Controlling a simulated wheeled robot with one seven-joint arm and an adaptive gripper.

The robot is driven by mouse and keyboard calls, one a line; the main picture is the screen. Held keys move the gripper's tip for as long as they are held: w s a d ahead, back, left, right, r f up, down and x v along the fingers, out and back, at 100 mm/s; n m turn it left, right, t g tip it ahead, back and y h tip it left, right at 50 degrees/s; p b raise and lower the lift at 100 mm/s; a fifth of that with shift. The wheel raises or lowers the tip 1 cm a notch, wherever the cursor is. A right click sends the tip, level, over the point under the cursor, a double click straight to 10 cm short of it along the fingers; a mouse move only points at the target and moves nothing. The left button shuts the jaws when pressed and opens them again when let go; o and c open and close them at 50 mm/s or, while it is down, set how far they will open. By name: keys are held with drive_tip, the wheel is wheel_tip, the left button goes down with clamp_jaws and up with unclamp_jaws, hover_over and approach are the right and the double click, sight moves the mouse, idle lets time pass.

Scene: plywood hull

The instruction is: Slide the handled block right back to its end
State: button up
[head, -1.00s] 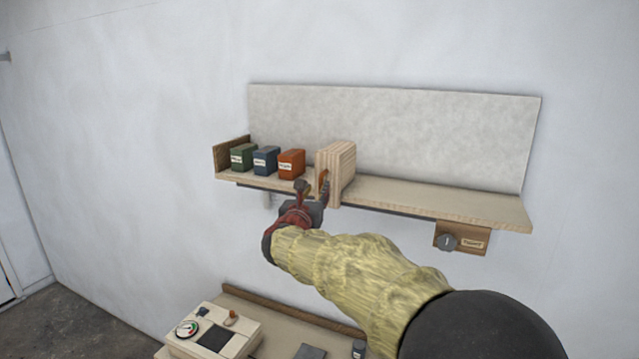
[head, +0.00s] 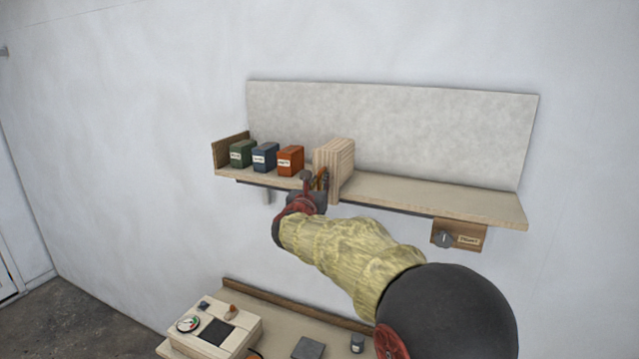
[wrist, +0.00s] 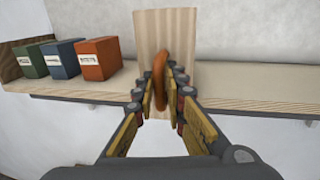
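The handled block (head: 336,163) is a pale plywood block standing upright on the shelf, to the right of the orange box. Its orange handle (wrist: 160,80) faces me and stands upright in the wrist view, where the block's front face (wrist: 181,38) rises behind it. My gripper (head: 315,180) is at the front of the block. In the wrist view its fingers (wrist: 161,95) lie on either side of the handle, with the pads close against it, and look shut on it. The fingers partly hide the handle and the lower block.
Green (head: 242,154), blue (head: 265,157) and orange (head: 290,161) boxes stand left of the block. The shelf (head: 430,198) is clear to its right. A wooden knob panel (head: 460,236) hangs below the right end. A bench (head: 275,318) with a gauge box (head: 214,329) lies below.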

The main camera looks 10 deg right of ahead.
drive_tip(key=shift+r, duration=0.15)
clamp_jaws()
idle(0.4)
drive_tip(key=s+d+b, duration=1.2)
drive_tip(key=d+b, duration=0.2)
drive_tip(key=d, duration=0.2)
drive_tip(key=shift+d, duration=0.15)
drive_tip(key=shift+r, duration=0.15)
